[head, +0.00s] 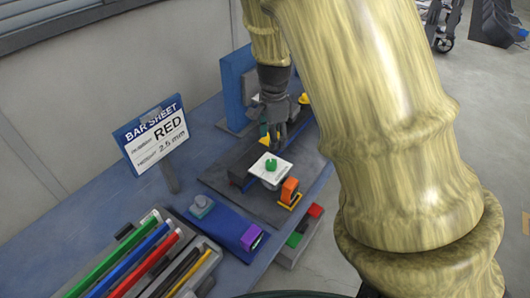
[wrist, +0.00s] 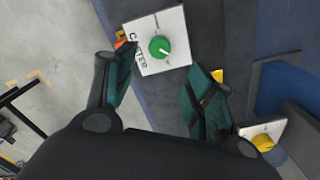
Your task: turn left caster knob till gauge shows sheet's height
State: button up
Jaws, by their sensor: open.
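A green round knob (head: 271,165) sits on a white square plate (head: 258,168) in the head view. In the wrist view the knob (wrist: 159,47) shows a pale line on its face, and its plate (wrist: 150,63) reads "CASTER". My gripper (head: 277,142) is open and empty, just behind and above the green knob. In the wrist view its two dark fingers (wrist: 162,62) stand apart, with the knob ahead between the tips, not touched. The bar sheet sign (head: 154,134) reads "RED" and "2.5 mm". No gauge reading is legible; a small orange unit (head: 289,188) stands beside the plate.
A second, yellow knob (wrist: 262,142) sits near a blue upright (head: 235,88). A blue unit (head: 219,226) with a purple block (head: 251,237) lies in front. A tray (head: 206,266) holds several coloured bars.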

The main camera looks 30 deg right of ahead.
aim_at(271, 162)
jog(key=shift+s+a+f, duration=0.2)
jog(key=shift+f, duration=0.5)
notch_tip(271, 162, down, 9)
jog(key=shift+w+r+p, duration=0.1)
jog(key=shift+w+p, duration=0.05)
jog(key=shift+p, duration=1.05)
jog(key=c, duration=1)
